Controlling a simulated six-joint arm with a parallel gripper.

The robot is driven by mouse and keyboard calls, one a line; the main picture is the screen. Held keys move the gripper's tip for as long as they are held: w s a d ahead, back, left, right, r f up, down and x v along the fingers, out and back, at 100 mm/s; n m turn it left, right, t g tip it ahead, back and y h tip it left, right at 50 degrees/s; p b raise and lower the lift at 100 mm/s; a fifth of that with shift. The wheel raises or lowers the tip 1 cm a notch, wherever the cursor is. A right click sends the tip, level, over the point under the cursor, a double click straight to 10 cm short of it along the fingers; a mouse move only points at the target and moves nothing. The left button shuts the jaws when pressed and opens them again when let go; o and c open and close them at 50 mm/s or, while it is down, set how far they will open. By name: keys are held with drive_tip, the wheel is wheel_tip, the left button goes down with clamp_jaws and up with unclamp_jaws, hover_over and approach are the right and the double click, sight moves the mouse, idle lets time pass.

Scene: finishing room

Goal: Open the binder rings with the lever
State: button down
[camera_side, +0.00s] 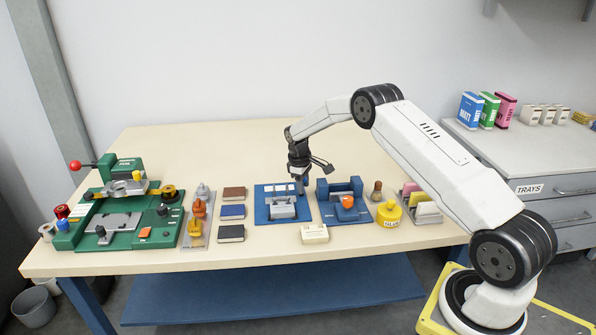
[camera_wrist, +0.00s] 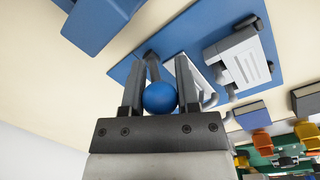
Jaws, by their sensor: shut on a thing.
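The blue ball knob (camera_wrist: 160,97) of the lever sits between the two fingers of my gripper (camera_wrist: 160,90) in the wrist view. My gripper is shut on it. A grey lever arm (camera_wrist: 152,66) runs from behind the knob to the blue base plate (camera_wrist: 210,22). A grey block (camera_wrist: 240,62) stands on this plate, with curved metal parts that look like rings (camera_wrist: 210,98) beside it. In the side view my gripper (camera_side: 303,179) is low over the right back of the blue plate (camera_side: 262,214). Whether the rings are open or closed I cannot tell.
A second blue fixture (camera_side: 340,190) with an orange part stands close on the right. Several small books (camera_side: 232,212) lie to the left, near orange clamps (camera_side: 199,210). A green machine (camera_side: 120,215) fills the left end. The table's back (camera_side: 220,145) is clear.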

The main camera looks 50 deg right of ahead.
drive_tip(key=shift+w+d+g+y, duration=0.25)
drive_tip(key=shift+w+g+y, duration=0.05)
drive_tip(key=shift+g+y, duration=0.2)
drive_tip(key=shift+w+d+g+y, duration=0.2)
drive_tip(key=shift+g+y, duration=0.1)
drive_tip(key=shift+r+y, duration=0.15)
drive_tip(key=shift+y, duration=0.15)
idle(0.4)
drive_tip(key=shift+c, duration=1.7)
unclamp_jaws()
drive_tip(key=shift+r, duration=0.2)
drive_tip(key=shift+v, duration=2.2)
drive_tip(key=s+v, duration=0.1)
drive_tip(key=v, duration=0.6)
drive_tip(key=shift+a+r, duration=0.25)
drive_tip(key=shift+a, duration=0.05)
